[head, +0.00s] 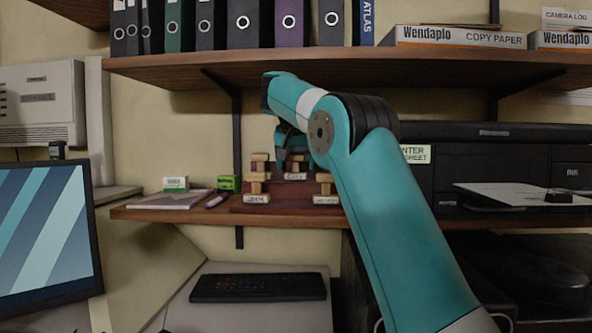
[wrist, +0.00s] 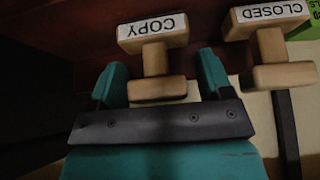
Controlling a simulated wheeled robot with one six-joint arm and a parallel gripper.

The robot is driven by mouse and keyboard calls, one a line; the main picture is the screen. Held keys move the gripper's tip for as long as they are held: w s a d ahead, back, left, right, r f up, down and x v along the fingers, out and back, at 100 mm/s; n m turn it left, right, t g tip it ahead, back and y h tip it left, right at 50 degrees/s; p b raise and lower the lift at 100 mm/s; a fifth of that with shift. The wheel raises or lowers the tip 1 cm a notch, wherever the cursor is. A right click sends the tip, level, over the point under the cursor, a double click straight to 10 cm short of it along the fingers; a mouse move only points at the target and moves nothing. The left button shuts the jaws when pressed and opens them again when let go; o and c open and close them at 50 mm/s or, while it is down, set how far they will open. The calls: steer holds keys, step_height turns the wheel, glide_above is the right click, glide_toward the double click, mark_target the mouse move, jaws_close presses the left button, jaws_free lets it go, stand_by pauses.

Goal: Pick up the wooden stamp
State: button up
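Several wooden stamps with white labels stand on a dark red stepped rack (head: 285,207) on the lower shelf. In the wrist view, the stamp labelled COPY (wrist: 155,60) is between the two teal fingers of my gripper (wrist: 161,64), with a visible gap on each side. The stamp labelled CLOSED (wrist: 268,45) is just outside the right finger. In the head view, my gripper (head: 289,146) points down at the rack's back row, partly hiding the middle stamp (head: 296,175). Other stamps show at the back left (head: 259,165), front left (head: 256,186) and front right (head: 326,187).
A green box (head: 228,183) and a marker (head: 217,200) lie left of the rack. A black printer (head: 480,150) stands to the right. The binder shelf (head: 200,68) is close above my arm. A keyboard (head: 258,287) is below.

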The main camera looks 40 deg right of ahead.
steer(key=c, duration=0.8)
steer(key=shift+r, duration=0.1)
steer(key=shift+r+p, duration=0.4)
steer(key=shift+p, duration=0.1)
steer(key=s+a+b, duration=0.1)
steer(key=s+a, duration=0.7)
steer(key=a, duration=0.1)
steer(key=s+a+b, duration=0.1)
steer(key=s+a, duration=0.3)
steer(key=shift+a+f+b, duration=0.2)
steer(key=shift+b, duration=0.1)
